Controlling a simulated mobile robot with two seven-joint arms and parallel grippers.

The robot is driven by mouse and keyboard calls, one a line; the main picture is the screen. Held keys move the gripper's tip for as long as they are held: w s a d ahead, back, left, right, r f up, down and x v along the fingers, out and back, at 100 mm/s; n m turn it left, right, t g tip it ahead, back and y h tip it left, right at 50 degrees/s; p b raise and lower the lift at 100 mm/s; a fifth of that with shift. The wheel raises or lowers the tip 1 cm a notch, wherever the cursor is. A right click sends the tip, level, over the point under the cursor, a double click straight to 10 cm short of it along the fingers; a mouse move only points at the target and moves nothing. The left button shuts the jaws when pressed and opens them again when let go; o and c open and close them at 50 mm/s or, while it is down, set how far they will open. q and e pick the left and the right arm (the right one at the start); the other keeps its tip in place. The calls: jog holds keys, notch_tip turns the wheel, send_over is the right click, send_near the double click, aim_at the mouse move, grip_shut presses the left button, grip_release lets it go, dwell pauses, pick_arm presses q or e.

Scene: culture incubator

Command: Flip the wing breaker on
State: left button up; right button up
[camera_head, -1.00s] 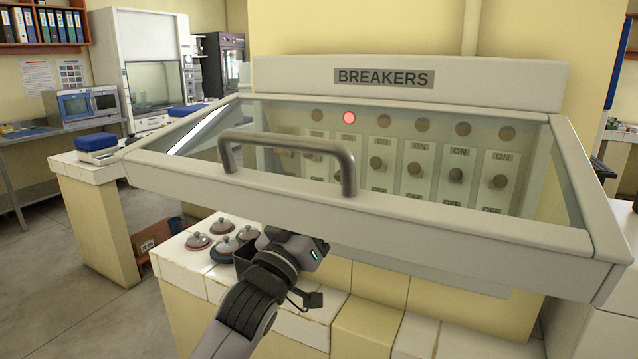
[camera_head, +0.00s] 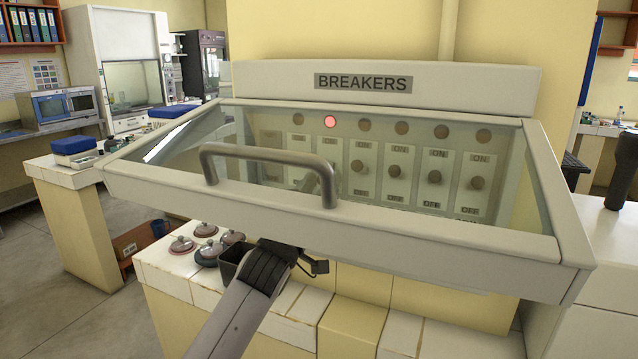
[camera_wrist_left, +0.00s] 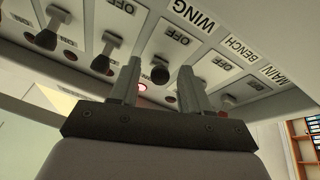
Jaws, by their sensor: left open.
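The breaker panel (camera_head: 415,208) has a row of switches with ON above and OFF below, under the BREAKERS sign. Its clear cover (camera_head: 240,225) with a bar handle (camera_head: 270,158) is tilted out in front. In the left wrist view, seen from below, the WING label (camera_wrist_left: 193,15) heads a column with a dark switch knob (camera_wrist_left: 160,76). My left gripper (camera_wrist_left: 160,66) is open, its fingers on either side of that knob in the picture; I cannot tell whether they touch it. In the head view it is mostly hidden behind the cover. My right gripper is not in view.
One red lamp (camera_head: 330,122) is lit above the switches; the other lamps are dull. BENCH (camera_wrist_left: 237,47) and MAIN (camera_wrist_left: 274,74) labels sit beside WING. Lidded pots (camera_head: 207,250) stand on the tiled counter (camera_head: 170,275) below the cover.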

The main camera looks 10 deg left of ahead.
pick_arm(q)
grip_shut()
jog(key=shift+r, duration=0.15)
jog(key=shift+s+a+r+g+y, duration=0.1)
jog(key=shift+r+g+y, duration=0.3)
jog(key=shift+g, duration=0.45)
jog(key=shift+s+d+r+g+y, duration=0.1)
jog(key=shift+r+g+y, duration=0.25)
jog(key=shift+g, duration=0.55)
jog(key=shift+s+a+r+g+y, duration=0.1)
jog(key=shift+r+g+y, duration=0.3)
jog(key=shift+g, duration=0.45)
